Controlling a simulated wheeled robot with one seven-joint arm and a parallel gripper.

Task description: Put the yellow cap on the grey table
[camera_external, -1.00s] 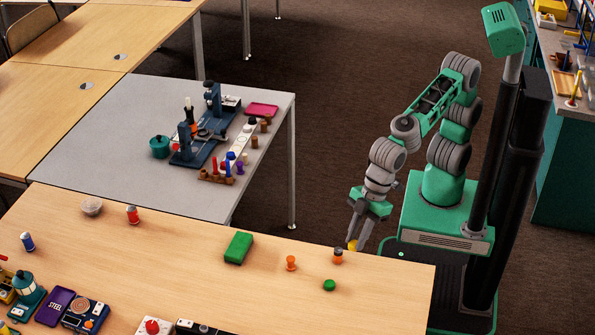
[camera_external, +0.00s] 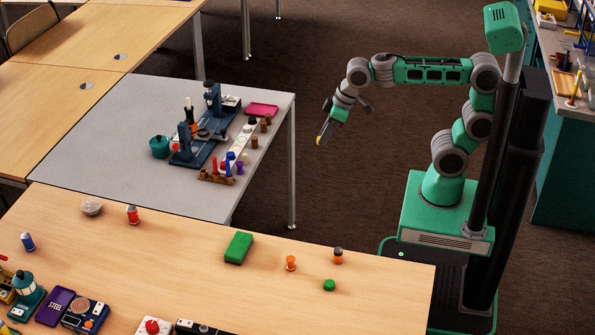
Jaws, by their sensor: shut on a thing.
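My gripper (camera_external: 326,132) is shut on the small yellow cap (camera_external: 319,140), which shows at the fingertips. The gripper is raised in the air over the brown floor, to the right of the grey table (camera_external: 105,130) and apart from it. The fingers hide part of the cap. The grey table has a bare left half, with several things on its right half.
On the grey table stand blue devices (camera_external: 185,153), a teal pot (camera_external: 160,147), a pink tray (camera_external: 262,110) and a rack of coloured pegs (camera_external: 216,177). The wooden table (camera_external: 180,265) in front holds a green block (camera_external: 239,247) and several small pieces.

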